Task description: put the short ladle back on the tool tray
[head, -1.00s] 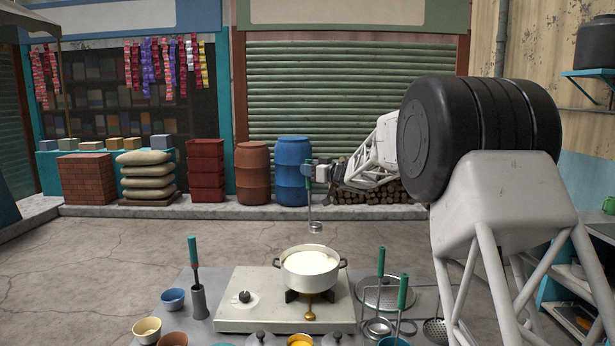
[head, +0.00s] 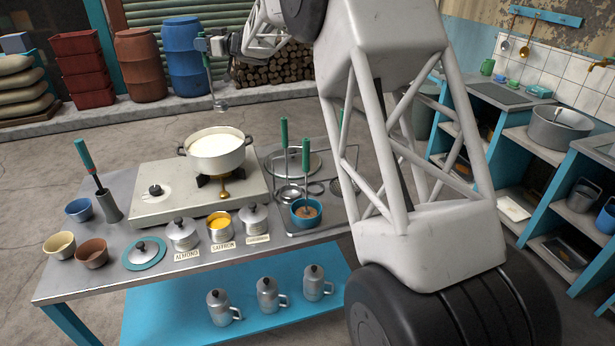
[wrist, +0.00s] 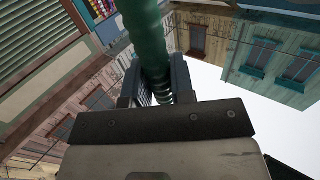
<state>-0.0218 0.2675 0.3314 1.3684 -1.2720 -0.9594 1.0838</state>
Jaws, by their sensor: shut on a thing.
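My gripper (head: 211,46) is shut on the green handle of a ladle, raised beyond the stove. The ladle (head: 220,105) hangs near upright, its small metal bowl down and clear of the pot; I cannot tell if the bowl is empty. In the wrist view the handle (wrist: 147,35) stands between the fingers (wrist: 157,85). The tool tray (head: 335,223) lies right of the stove, partly hidden by my arm.
A white pot (head: 218,155) of milk sits on the stove (head: 150,205). A teal bowl (head: 306,213) is at the tray's front. A tool stands in a metal holder (head: 110,207) at left.

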